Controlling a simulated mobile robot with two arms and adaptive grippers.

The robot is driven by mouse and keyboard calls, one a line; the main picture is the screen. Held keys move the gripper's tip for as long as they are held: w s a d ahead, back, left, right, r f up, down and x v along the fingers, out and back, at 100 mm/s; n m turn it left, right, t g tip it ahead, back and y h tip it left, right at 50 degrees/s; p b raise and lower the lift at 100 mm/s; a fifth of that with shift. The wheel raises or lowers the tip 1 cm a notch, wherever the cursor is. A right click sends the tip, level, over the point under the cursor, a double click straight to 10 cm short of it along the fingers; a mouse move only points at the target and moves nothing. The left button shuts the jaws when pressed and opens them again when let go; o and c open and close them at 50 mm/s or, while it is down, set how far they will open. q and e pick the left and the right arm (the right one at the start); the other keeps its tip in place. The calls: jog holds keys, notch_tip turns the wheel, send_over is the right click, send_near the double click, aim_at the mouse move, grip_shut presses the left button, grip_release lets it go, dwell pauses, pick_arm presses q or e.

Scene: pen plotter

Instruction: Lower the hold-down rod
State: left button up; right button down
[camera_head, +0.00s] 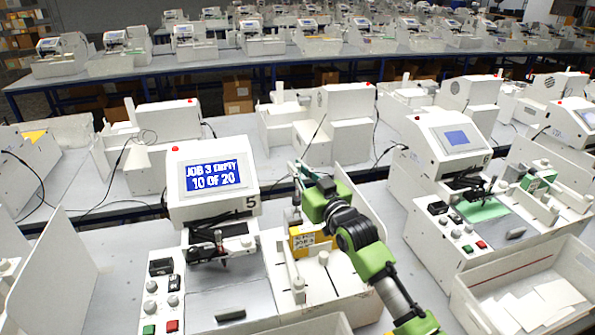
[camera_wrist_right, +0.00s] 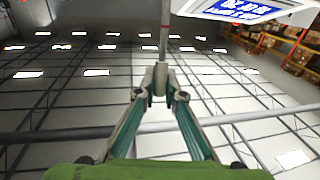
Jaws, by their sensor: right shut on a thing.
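The pen plotter (camera_head: 215,195) stands at centre left, its screen (camera_head: 212,175) reading "JOB 3 EMPTY 10 OF 20". My right gripper (camera_head: 296,168) is to the right of its head, reached by my green arm from the lower right. In the right wrist view my right gripper (camera_wrist_right: 160,72) has its fingers drawn together on a thin upright rod (camera_wrist_right: 164,28), which looks like the hold-down rod. The rod runs up from the fingertips past the top edge. My left gripper is not in view.
Coloured buttons (camera_head: 160,327) are at the plotter's front left. A white bin (camera_head: 540,262) with sheets is at lower right. Similar machines fill the benches behind.

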jog(key=s+f+n+t+y+b, duration=0.1)
jog(key=s+b, duration=0.3)
jog(key=b, duration=0.4)
jog(key=s+d+f+n+t+y+b, duration=0.1)
jog(key=s+t+b, duration=0.3)
jog(key=b, duration=0.5)
jog(key=shift+d+f+y, duration=0.3)
jog(key=shift+f+y, duration=0.4)
jog(key=shift+f, duration=0.2)
jog(key=c, duration=2.1)
grip_release()
jog(key=shift+s, duration=0.1)
jog(key=v, duration=1.2)
jog(key=shift+a+f, duration=0.1)
jog(key=shift+f, duration=0.05)
